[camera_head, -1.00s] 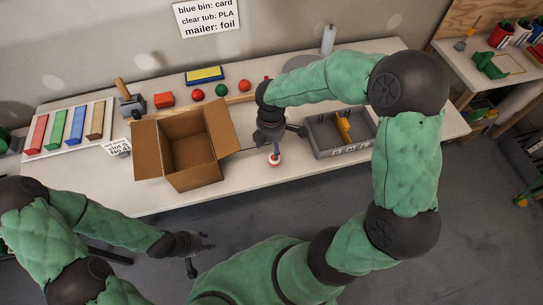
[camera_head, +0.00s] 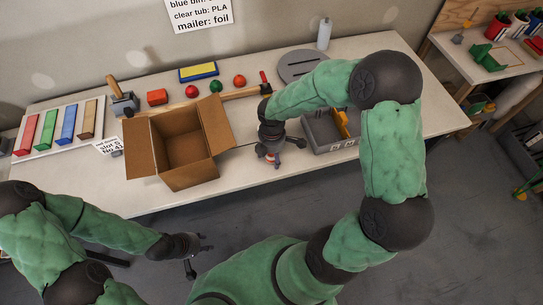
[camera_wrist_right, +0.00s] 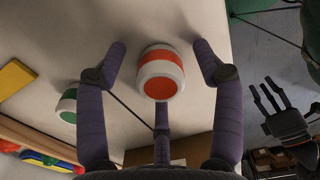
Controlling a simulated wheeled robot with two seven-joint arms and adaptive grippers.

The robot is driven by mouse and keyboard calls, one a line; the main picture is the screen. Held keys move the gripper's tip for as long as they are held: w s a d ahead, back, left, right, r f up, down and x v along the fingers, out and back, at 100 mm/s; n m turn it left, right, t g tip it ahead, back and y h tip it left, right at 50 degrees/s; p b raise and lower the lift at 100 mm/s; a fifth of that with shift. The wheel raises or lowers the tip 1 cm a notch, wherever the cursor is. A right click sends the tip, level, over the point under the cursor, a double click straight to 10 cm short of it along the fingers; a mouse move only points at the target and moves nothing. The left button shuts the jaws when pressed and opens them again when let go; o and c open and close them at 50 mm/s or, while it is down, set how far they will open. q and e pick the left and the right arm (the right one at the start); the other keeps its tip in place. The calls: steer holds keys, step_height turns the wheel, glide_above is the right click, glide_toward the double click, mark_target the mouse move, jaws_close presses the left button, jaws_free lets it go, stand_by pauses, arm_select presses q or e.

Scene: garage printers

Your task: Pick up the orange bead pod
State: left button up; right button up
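The orange bead pod, a white rounded pod with an orange band and orange end, shows in the right wrist view (camera_wrist_right: 160,72). In the head view it is mostly hidden by my right gripper (camera_head: 277,156), low over the table to the right of the cardboard box. In the wrist view, my right gripper's fingers (camera_wrist_right: 161,52) are spread on both sides of the pod, with gaps visible; a third finger is below it. My left gripper (camera_head: 198,257) is empty in front of the table, its fingers apart.
A white pod with a green band (camera_wrist_right: 68,106) stands beside the orange one in the wrist view. An open cardboard box (camera_head: 152,150) is to the left. A grey divided bin (camera_head: 318,131) is close on the right, partly behind my arm. A grey disc (camera_head: 303,66) lies behind.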

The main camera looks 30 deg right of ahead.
steer(key=c, duration=1.2)
